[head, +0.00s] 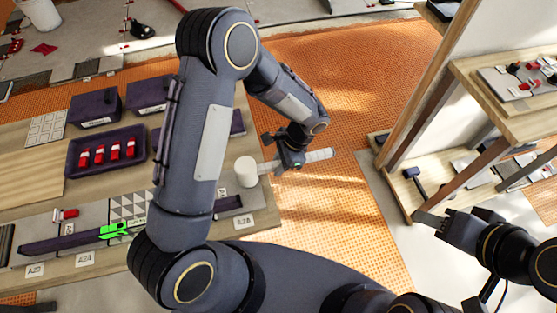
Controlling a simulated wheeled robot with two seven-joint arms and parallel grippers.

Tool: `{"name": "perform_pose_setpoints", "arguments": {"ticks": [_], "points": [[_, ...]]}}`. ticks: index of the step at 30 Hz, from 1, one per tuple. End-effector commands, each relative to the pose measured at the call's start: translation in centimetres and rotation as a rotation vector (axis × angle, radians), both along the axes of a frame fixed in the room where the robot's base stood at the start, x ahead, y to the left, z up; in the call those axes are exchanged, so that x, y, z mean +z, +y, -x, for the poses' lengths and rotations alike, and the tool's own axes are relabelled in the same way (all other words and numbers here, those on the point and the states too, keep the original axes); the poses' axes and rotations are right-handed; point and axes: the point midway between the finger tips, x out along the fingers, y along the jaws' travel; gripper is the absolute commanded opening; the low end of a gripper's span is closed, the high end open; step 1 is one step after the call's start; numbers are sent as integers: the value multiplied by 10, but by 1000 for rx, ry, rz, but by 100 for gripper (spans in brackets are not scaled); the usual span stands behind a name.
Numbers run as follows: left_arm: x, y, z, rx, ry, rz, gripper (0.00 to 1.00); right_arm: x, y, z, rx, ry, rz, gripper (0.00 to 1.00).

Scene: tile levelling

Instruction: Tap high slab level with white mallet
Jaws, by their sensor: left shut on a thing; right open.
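My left gripper (290,160) is shut on the handle of the white mallet (247,171). The mallet's head points left, over the right end of the wooden table, and its pale handle sticks out to the right. I cannot tell whether the head touches anything below. My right gripper (432,222) is open and empty at the lower right, away from the table. Grey slabs (93,214) and a triangle-patterned slab (128,206) lie along the table's front. My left arm hides part of this row, and I cannot tell which slab stands high.
A long dark bar (65,241) and a bright green tool (115,230) lie across the front slabs. A dark tray (75,163) with several red pieces and dark boxes (95,107) stand behind. Wooden shelves (480,85) stand at the right. Orange matting (350,75) covers the floor between.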

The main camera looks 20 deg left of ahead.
Motion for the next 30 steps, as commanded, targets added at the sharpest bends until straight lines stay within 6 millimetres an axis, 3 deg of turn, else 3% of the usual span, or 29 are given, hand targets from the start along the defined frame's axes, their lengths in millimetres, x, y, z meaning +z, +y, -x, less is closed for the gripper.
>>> {"name": "perform_pose_setpoints", "arguments": {"ticks": [1, 6, 18, 30], "points": [[-10, 0, 0, 1, 0, -1, 0, -8, 0, 0, 0, 0, 0, 42], [-18, 0, 0, 0, 0, -1, 0, -12, 0, 0, 0, 0, 0, 42], [31, 0, -1, -2, -1, -1, 0, 20, 0, 0, 0, 0, 0, 42], [22, 0, 0, -1, 0, -1, 0, 11, 0, 0, 0, 0, 0, 42]]}}
